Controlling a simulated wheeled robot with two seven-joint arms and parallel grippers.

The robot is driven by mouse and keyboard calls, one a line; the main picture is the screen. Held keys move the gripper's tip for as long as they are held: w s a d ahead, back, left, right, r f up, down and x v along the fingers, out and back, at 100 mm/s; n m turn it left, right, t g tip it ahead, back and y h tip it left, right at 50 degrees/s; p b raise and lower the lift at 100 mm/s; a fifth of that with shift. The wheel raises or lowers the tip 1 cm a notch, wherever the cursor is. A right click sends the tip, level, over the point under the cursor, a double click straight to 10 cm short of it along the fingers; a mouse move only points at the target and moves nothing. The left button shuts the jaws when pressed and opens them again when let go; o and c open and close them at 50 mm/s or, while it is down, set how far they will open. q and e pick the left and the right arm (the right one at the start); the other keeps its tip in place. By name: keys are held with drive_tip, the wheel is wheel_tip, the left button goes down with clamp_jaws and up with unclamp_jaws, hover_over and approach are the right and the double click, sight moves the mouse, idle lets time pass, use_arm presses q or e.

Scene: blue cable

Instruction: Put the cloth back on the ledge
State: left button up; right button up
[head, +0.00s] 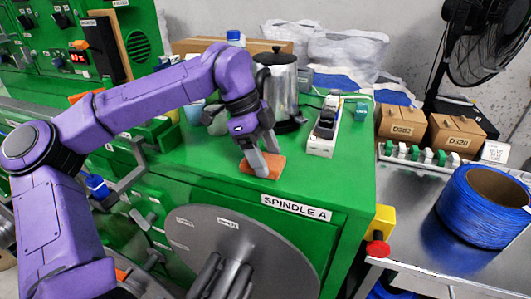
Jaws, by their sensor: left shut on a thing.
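An orange cloth (274,171), folded flat, lies on the green ledge (345,180) above the "SPINDLE A" label. My left gripper (264,168) comes down onto the cloth from above, with its fingers shut on it. The cloth touches or lies very close to the green surface; I cannot tell whether it bears fully on it. My right gripper is not in view.
A metal kettle (281,85) and a white power strip (323,132) stand behind the cloth on the ledge. A blue cable spool (484,212) sits on the metal table at the right. A red button (377,249) juts out near the corner. Green surface right of the cloth is clear.

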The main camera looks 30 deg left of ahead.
use_arm(q)
drive_tip(key=shift+f, duration=0.2)
drive_tip(key=shift+c, duration=0.3)
drive_tip(key=o, duration=1)
drive_tip(key=v, duration=1.2)
drive_tip(key=shift+p, duration=0.4)
